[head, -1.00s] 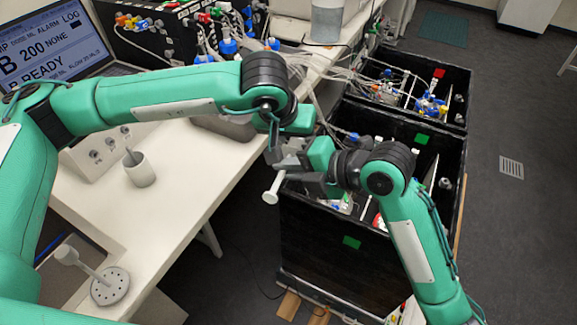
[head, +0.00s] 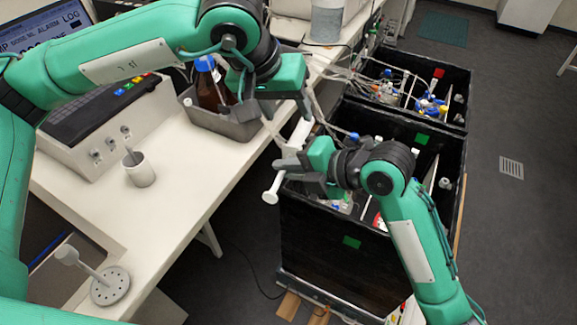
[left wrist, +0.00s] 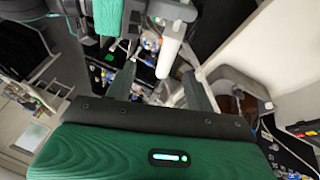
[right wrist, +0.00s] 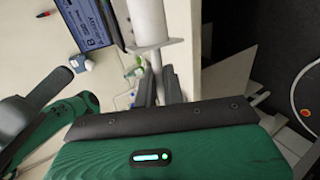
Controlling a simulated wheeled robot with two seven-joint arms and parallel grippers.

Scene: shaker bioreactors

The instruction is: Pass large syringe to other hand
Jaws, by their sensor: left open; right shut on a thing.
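The large syringe (head: 300,133) is white. It is tilted in the head view, with its barrel up and its plunger end low at the left. My right gripper (head: 290,166) is shut on it. In the right wrist view the syringe (right wrist: 147,22) stands at the fingertips (right wrist: 157,75). My left gripper (head: 286,116) is open, just above the right one, with its fingers near the barrel's upper part. In the left wrist view the barrel (left wrist: 169,52) lies ahead, between and beyond the open fingers (left wrist: 160,82). I cannot tell whether they touch it.
Black open bins (head: 340,245) with tubes and bottles stand below and right of the grippers.

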